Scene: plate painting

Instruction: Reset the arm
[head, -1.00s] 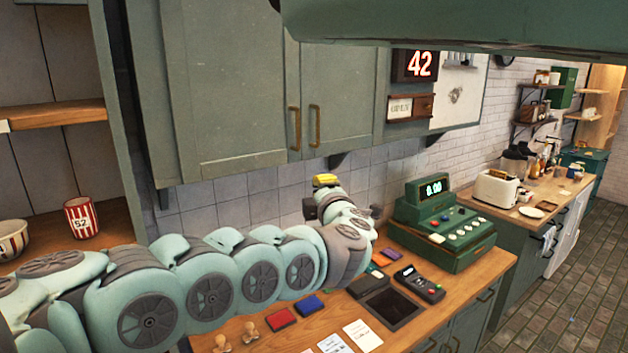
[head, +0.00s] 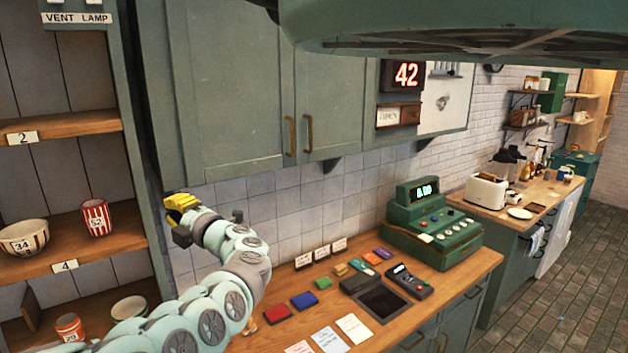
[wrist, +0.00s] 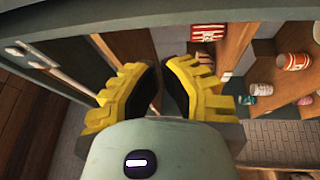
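My gripper (head: 180,203) has yellow fingers and is raised in front of the tiled wall, just right of the open shelves and below the green wall cabinet. My arm rises to it from the lower left. In the wrist view, the two yellow fingers (wrist: 160,75) stand apart with a narrow gap between their dark pads. Nothing shows between them; the gripper is open and empty.
Shelves (head: 60,125) hold a striped cup (head: 96,218) and bowl (head: 24,238) left of my gripper. The wooden counter (head: 440,300) bears a green cash register (head: 432,225), card terminal (head: 408,280), colored pads and cards. A green cabinet (head: 225,90) hangs above.

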